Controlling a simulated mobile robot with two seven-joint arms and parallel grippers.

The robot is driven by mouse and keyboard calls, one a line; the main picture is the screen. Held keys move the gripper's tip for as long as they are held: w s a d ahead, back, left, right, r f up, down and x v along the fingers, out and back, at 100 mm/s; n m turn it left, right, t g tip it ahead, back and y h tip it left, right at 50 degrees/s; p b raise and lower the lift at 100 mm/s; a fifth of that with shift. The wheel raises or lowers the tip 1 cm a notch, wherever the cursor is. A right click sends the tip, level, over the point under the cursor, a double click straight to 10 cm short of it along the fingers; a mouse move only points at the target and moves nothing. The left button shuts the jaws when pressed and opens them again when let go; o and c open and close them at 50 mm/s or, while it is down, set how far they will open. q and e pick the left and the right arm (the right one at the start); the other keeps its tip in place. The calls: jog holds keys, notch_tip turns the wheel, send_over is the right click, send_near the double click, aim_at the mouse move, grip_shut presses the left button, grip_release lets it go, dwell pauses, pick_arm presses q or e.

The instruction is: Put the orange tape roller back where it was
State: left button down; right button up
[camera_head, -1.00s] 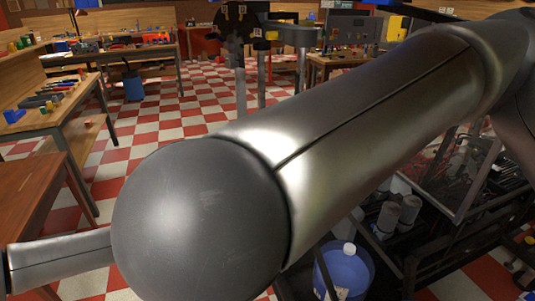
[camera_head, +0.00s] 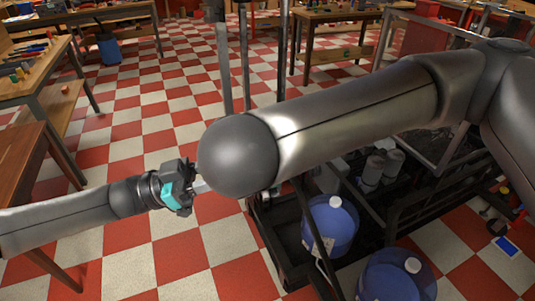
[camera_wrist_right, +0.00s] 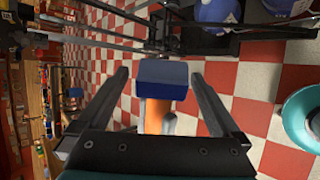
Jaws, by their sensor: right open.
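In the right wrist view, my right gripper (camera_wrist_right: 159,73) is open, its two dark fingers apart. An orange piece (camera_wrist_right: 155,116) with a blue block (camera_wrist_right: 162,80) at its far end shows between the fingers; it may be the orange tape roller, but I cannot tell for sure. Gaps show on both sides of the blue block. In the head view, my left gripper (camera_head: 190,187) is at the end of the arm from the left, its tips partly hidden behind my right arm's rounded joint. My right gripper is not visible in the head view.
A black cart frame with blue containers (camera_head: 331,224) stands at the right. A wooden table (camera_head: 18,165) is at the left edge, with workbenches (camera_head: 36,80) behind. Checkered floor (camera_head: 125,120) is open in the middle. A teal round thing (camera_wrist_right: 302,118) shows at the right wrist view's edge.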

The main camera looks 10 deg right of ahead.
jog(key=c, duration=1.5)
pick_arm(q)
jog(key=shift+c, duration=2.2)
grip_release()
pick_arm(e)
jog(key=shift+c, duration=0.3)
pick_arm(q)
jog(key=shift+a, duration=0.1)
